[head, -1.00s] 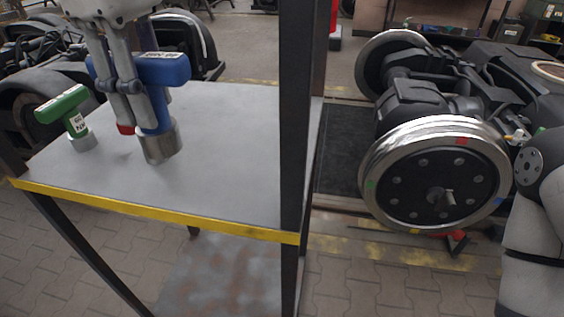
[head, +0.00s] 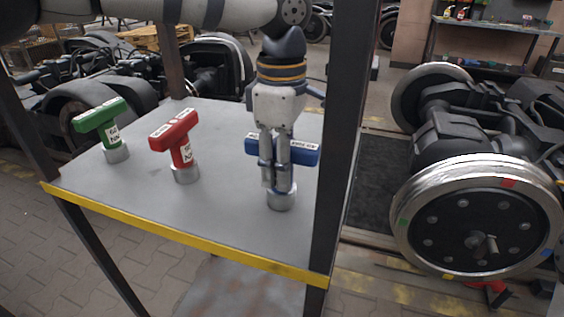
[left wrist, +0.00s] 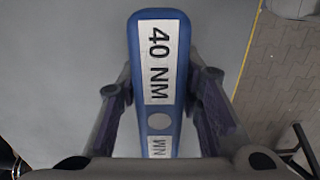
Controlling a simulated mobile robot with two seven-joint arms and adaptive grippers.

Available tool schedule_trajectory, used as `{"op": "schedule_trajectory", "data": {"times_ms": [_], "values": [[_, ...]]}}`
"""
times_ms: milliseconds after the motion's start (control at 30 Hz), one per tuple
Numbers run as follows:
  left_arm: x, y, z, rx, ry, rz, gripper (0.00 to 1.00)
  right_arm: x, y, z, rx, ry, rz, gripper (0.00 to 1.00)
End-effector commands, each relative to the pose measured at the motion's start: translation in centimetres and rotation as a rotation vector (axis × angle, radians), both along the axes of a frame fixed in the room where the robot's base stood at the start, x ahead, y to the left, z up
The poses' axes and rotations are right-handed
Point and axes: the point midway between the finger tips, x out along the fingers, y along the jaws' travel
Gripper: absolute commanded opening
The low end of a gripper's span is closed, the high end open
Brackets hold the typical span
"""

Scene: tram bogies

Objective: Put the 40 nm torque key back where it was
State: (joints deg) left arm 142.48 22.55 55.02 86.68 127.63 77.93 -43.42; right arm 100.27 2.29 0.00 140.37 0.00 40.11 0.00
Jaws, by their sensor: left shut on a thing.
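The blue torque key (head: 300,154) is upright at the right part of the grey tabletop (head: 225,215). Its metal socket end (head: 282,200) is at or just above the surface; I cannot tell if it touches. My left gripper (head: 276,184) points down and is shut on this key. In the left wrist view the label on the blue key (left wrist: 158,85) reads 40 NM, with a finger on either side of the handle. A red key (head: 178,140) and a green key (head: 102,125) stand to the left. My right gripper is out of view.
A dark upright post (head: 334,140) rises close to the right of the blue key. A yellow strip (head: 180,234) marks the table's front edge. A bogie with a large wheel (head: 475,217) stands to the right. The tabletop between the red and blue keys is clear.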

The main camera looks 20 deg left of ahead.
Motion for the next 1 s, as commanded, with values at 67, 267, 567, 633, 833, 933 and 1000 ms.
{"op": "schedule_trajectory", "data": {"times_ms": [67, 267, 567, 633, 833, 933, 1000], "values": [[0.0, 0.0, 0.3, -0.001, -0.005, 0.0, 0.0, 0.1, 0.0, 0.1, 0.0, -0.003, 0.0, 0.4], [0.0, 0.0, -0.1, -0.001, -0.003, 0.001, 0.37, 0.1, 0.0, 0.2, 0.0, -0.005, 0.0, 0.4], [0.0, 0.0, -0.1, -0.001, -0.002, 0.001, 0.53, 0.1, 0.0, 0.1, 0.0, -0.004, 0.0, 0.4], [0.0, 0.0, 0.0, -0.001, -0.002, 0.001, 0.53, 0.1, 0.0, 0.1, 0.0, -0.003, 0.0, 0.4], [0.0, -0.1, 3.9, -0.004, -0.008, 0.002, 0.53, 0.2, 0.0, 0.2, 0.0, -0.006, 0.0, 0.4], [0.0, -0.1, 6.8, -0.003, -0.007, 0.002, 0.53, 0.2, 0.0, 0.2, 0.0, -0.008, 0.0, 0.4], [0.0, -0.1, 8.6, -0.002, -0.007, 0.002, 0.53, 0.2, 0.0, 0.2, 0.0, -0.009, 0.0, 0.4]]}}
